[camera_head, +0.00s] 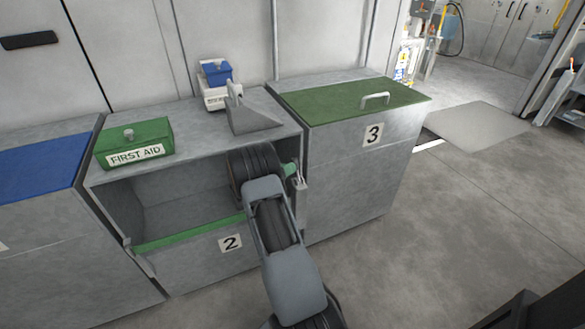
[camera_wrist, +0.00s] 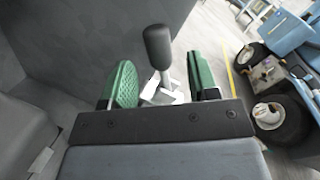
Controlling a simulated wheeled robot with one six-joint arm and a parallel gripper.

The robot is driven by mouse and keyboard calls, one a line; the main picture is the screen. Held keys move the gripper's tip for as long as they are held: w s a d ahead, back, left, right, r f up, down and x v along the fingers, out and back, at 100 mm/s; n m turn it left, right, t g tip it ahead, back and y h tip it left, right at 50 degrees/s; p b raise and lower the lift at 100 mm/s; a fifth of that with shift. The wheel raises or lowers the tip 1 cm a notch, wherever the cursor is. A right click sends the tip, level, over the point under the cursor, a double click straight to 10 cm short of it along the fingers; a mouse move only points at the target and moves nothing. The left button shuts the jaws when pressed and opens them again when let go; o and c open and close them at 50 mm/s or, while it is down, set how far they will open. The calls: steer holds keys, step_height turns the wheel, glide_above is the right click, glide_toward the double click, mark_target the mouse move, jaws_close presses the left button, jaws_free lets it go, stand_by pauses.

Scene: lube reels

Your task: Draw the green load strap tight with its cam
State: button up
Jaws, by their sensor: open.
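The green load strap (camera_head: 190,233) runs across the front of open compartment 2. Its left end meets a metal fitting (camera_head: 128,243); its right part is hidden behind my arm. At the compartment's right edge is a small metal cam fitting (camera_head: 299,182). My gripper (camera_head: 290,169) is beside it, mostly hidden by my wrist. In the wrist view, my gripper (camera_wrist: 165,85) is open, with green pads on both sides of a lever with a dark knob (camera_wrist: 159,46) and pale metal stem. Gaps show between the lever and both pads. The strap is not clear in the wrist view.
A green first aid box (camera_head: 134,143), a grey wedge-shaped block (camera_head: 254,113) and a small blue-topped box (camera_head: 216,73) stand on the compartment's top. Cabinet 3 (camera_head: 352,185), with a green lid, stands close on the right. The floor (camera_head: 460,230) further right is clear.

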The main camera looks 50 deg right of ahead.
steer(key=shift+s+d, duration=0.15)
steer(key=shift+d, duration=0.6)
steer(key=shift+s+d, duration=0.1)
steer(key=shift+d, duration=0.6)
